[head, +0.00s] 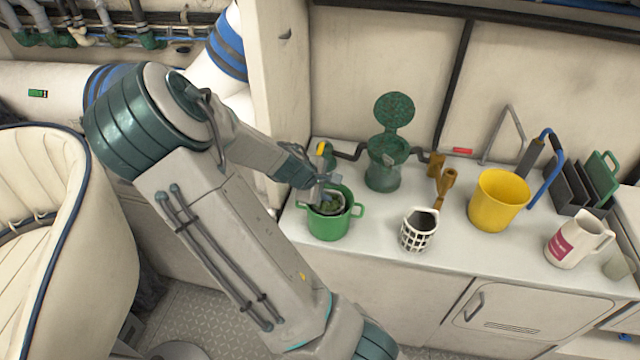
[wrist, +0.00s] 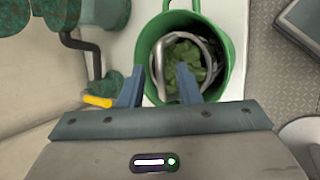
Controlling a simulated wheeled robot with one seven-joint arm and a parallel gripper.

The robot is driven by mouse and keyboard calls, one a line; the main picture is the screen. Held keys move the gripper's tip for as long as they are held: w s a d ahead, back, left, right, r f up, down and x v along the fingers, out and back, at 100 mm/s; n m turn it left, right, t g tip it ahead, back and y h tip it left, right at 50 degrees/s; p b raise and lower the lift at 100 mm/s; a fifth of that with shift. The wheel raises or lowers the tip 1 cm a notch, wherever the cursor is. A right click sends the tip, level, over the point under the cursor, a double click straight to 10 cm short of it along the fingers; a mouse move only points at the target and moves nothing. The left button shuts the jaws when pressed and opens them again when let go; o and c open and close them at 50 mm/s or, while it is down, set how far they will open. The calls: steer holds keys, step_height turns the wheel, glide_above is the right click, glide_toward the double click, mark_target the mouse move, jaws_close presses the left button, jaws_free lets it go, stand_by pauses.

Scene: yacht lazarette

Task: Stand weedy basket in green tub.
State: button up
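The weedy basket (wrist: 212,58) is a grey round strainer basket with green weed inside. It is down inside the green tub (head: 328,228), and its rim shows within the tub's wall in the wrist view (wrist: 237,75). In the head view my gripper partly hides the basket (head: 330,203). My gripper (head: 320,192) is just above the tub. In the wrist view its two fingers (wrist: 159,78) are spread apart, with the tub's near-left rim and a grey curved part of the basket between them. I see no firm contact on either side. Whether the basket is fully upright is hard to tell.
A white lattice basket (head: 418,232) stands right of the tub. A yellow bucket (head: 497,203), a white jug (head: 577,240) and a green strainer housing with raised lid (head: 384,165) share the white counter (head: 375,255).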

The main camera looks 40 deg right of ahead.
steer(key=w+p+v, duration=0.1)
steer(key=p+v, duration=0.1)
steer(key=v, duration=1)
steer(key=s+a+r+m+t+y, duration=0.1)
steer(key=s+a+r+m+y, duration=0.2)
steer(key=s+a, duration=0.4)
steer(key=s+a+r+m+t+y, duration=0.1)
steer(key=s+a+r+m+y, duration=0.3)
steer(key=a, duration=0.7)
steer(key=s+r, duration=0.2)
steer(key=s, duration=0.1)
steer(key=shift+s, duration=0.25)
steer(key=shift+d, duration=0.1)
